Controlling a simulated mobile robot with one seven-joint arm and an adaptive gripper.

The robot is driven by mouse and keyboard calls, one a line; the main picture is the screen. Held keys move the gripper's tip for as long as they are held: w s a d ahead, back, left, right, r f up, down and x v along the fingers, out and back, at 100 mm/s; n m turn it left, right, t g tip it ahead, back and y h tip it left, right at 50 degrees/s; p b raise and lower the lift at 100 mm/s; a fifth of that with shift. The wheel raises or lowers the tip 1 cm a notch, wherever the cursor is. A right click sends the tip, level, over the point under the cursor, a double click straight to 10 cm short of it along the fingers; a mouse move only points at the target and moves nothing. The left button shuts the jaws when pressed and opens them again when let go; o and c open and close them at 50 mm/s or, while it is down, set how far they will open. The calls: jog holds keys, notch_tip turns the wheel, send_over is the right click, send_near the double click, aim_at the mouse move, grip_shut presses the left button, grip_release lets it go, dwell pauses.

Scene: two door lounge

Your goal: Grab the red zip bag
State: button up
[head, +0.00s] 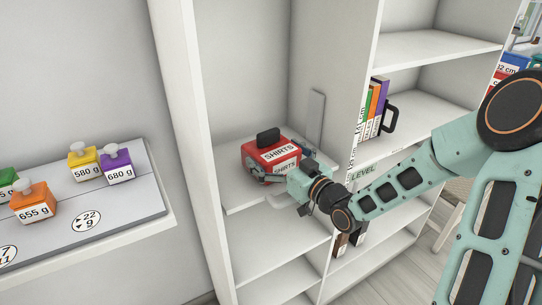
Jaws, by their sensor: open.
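The red zip bag (257,160) sits on a shelf in the left bay of the white shelving in the head view. It is boxy, with a black handle on top and white labels reading "SHIRTS" on its top and front. My gripper (262,178) reaches in from the right at the bag's front lower side. Its jaws are open, with a finger showing at the bag's front. The gripper and wrist hide the bag's lower right part. I cannot tell whether the fingers touch the bag.
A white divider separates this bay from the right bay, which holds upright books (372,105) and a black handled item (389,117). A grey upright strip (316,118) stands behind the bag. At left, a ledge (150,205) carries several coloured weights.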

jog(key=shift+w+a, duration=0.1)
jog(key=c, duration=1.2)
jog(key=shift+o, duration=0.2)
jog(key=shift+r, duration=0.1)
